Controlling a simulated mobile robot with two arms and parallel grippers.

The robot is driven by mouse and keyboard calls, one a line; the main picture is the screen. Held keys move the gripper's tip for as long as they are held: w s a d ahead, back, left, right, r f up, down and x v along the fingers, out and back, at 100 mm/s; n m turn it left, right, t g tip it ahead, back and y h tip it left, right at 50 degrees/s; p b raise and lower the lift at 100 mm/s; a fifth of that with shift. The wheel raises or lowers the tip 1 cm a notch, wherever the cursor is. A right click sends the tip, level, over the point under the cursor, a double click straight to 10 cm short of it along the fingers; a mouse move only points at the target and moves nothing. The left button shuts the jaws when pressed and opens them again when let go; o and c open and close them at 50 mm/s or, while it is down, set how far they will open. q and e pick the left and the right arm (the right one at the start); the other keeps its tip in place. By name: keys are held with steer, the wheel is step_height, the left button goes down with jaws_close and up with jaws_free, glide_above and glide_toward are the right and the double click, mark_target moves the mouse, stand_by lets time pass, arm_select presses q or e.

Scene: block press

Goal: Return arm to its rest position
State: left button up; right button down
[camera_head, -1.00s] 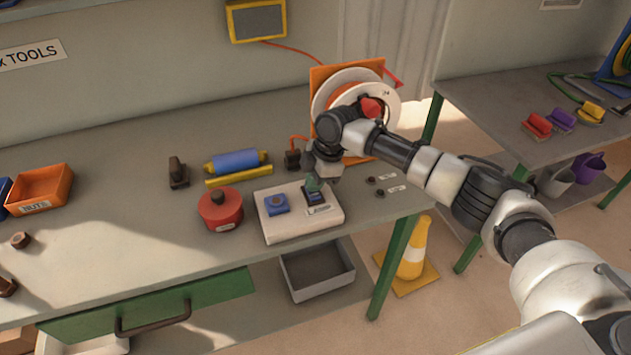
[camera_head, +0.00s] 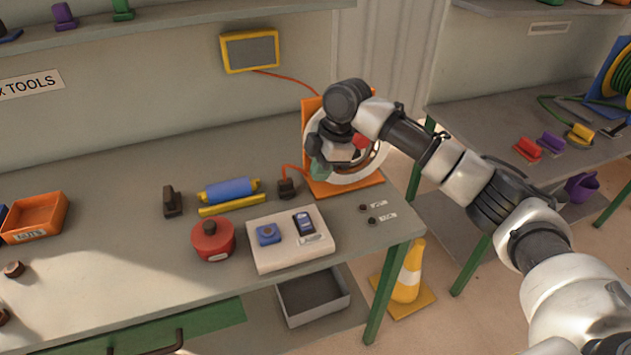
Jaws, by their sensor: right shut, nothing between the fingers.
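My right arm (camera_head: 465,180) reaches in from the lower right. Its gripper (camera_head: 320,168) is raised above the back right of the workbench, in front of the white reel (camera_head: 376,160) on its orange stand. The gripper is shut with nothing in it, and its fingertips look dull green. The pale block (camera_head: 272,258) lies below and to the left of the gripper, apart from it. On the block are a blue square button (camera_head: 268,234) and a dark blue switch (camera_head: 303,224), both uncovered. My left gripper is not in view.
A red round canister (camera_head: 212,240), a blue roller (camera_head: 229,190) and a dark stamp-like tool (camera_head: 172,201) stand left of the block. An orange bin (camera_head: 36,217) is at far left. A yellow-framed screen (camera_head: 250,51) hangs on the wall. A second table (camera_head: 470,130) is at right.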

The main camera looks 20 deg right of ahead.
stand_by(0.4)
steer(key=s+a+f+m+t+y, duration=0.1)
steer(key=s+a+f+m, duration=0.2)
steer(key=s+a+f, duration=0.35)
steer(key=s+a+f+m, duration=0.2)
steer(key=s+a+f, duration=0.1)
steer(key=s+f, duration=0.65)
steer(key=s+d+m+t+h, duration=0.1)
steer(key=s+d+m+h, duration=0.1)
steer(key=s+d+m, duration=0.55)
steer(key=s+d+m+t+h, duration=0.15)
steer(key=s+d+m, duration=0.25)
steer(key=s, duration=0.6)
step_height(320, 180, down, 26)
steer(key=s+g, duration=0.1)
steer(key=g, duration=0.1)
steer(key=s+d+f, duration=0.2)
steer(key=s+f, duration=1.4)
steer(key=shift+d+f+g+h, duration=0.25)
steer(key=shift+g+h, duration=0.2)
